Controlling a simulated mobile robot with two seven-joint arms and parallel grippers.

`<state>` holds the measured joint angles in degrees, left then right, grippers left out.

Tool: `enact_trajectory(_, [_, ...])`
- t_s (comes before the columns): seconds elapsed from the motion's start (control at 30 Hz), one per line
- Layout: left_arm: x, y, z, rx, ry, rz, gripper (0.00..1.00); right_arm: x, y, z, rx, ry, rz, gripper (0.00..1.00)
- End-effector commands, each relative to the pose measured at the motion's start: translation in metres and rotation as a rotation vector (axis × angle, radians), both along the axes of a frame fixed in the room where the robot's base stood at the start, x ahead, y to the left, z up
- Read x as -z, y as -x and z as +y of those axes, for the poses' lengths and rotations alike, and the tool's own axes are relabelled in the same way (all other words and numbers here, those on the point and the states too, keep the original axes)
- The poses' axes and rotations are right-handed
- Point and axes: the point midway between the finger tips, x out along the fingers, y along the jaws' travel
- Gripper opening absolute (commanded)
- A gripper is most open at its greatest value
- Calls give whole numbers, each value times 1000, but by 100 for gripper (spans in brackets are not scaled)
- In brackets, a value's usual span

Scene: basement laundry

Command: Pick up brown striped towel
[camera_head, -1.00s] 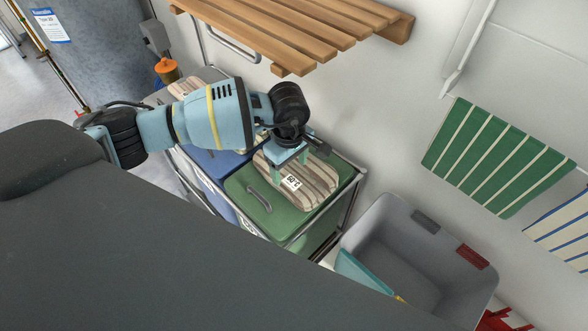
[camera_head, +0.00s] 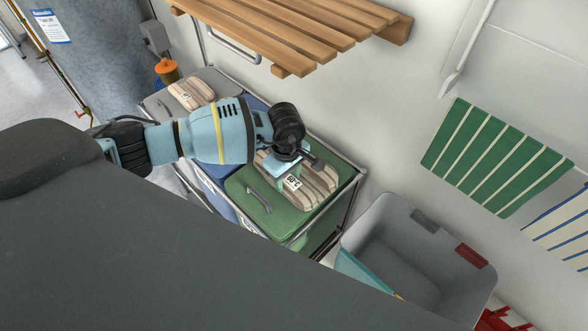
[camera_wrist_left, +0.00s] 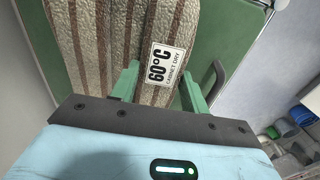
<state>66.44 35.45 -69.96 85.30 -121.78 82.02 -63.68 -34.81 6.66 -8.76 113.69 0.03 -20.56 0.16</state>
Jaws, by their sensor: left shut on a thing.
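The brown striped towel (camera_head: 320,185), folded with brown and cream stripes, lies on the green lid (camera_head: 248,187). A white "60°C" label is on its edge. My left gripper (camera_head: 283,178) reaches down over the towel's near edge, beside the label. In the left wrist view, the green fingers of the gripper (camera_wrist_left: 160,88) are on either side of the labelled edge of the towel (camera_wrist_left: 112,40), shut on it. The gripper and wrist hide part of the towel in the head view. My right gripper is not in view.
A second beige striped towel (camera_head: 188,94) lies on a grey lid farther left, with a blue bin between. A wooden slatted shelf (camera_head: 290,30) overhangs behind. A grey tub (camera_head: 400,265) stands at right. Green striped cloth (camera_head: 490,155) hangs on the wall.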

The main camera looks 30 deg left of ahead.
Motion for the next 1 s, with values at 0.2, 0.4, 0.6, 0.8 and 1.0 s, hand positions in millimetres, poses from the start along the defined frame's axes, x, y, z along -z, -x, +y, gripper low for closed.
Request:
enact_trajectory(0.2, [-1, -1, 0, 0, 1, -2, 10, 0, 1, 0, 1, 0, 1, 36])
enact_trajectory(0.4, [-1, 0, 0, 0, 1, -2, 10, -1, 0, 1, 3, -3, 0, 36])
enact_trajectory(0.6, [-6, 2, 2, 0, 1, -2, 10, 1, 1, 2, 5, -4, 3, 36])
enact_trajectory(0.8, [-37, 2, 2, 1, 0, -6, 10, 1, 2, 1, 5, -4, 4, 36])
enact_trajectory(1.0, [-72, 11, 5, 0, -2, -1, 10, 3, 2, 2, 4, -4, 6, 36])
